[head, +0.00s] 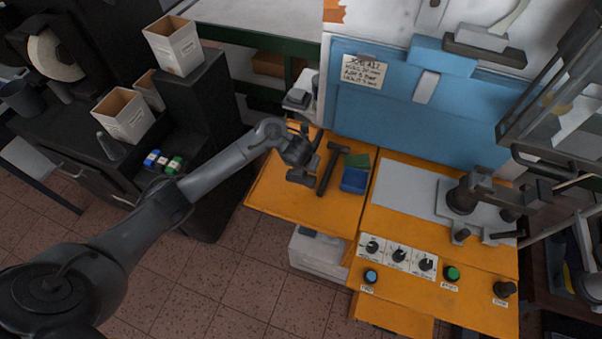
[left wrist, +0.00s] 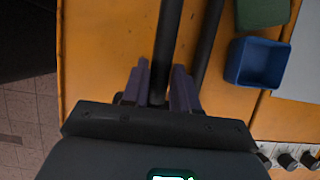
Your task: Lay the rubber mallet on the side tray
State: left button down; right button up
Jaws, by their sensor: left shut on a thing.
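My left gripper (head: 302,172) is over the orange side tray (head: 275,190), left of the control panel. In the left wrist view its two fingers (left wrist: 160,84) are shut on a dark shaft, which I take to be the handle of the rubber mallet (left wrist: 169,40). The shaft runs up out of that view, so the mallet's head is hidden there. A dark hammer-shaped form (head: 329,170) shows just right of the gripper in the head view; I cannot tell whether it is the mallet, its shadow or another tool. My right gripper is not in view.
A blue bin (head: 354,180) and a green block (head: 358,160) sit right of the gripper. A grey plate (head: 405,190) with a dark clamp (head: 465,195) lies farther right. Knobs (head: 398,256) line the front panel. The tray's left front is clear.

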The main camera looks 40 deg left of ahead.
pick_arm(q)
jog(key=shift+a+f, duration=0.3)
jog(key=shift+a, duration=0.2)
jog(key=shift+a+f, duration=0.25)
jog(key=shift+a, duration=0.25)
jog(key=shift+f+b, duration=0.75)
jog(key=shift+f, duration=1.2)
jog(key=shift+f, duration=0.2)
jog(key=c, duration=0.9)
grip_release()
jog(key=shift+o, duration=0.2)
jog(key=shift+r, duration=0.1)
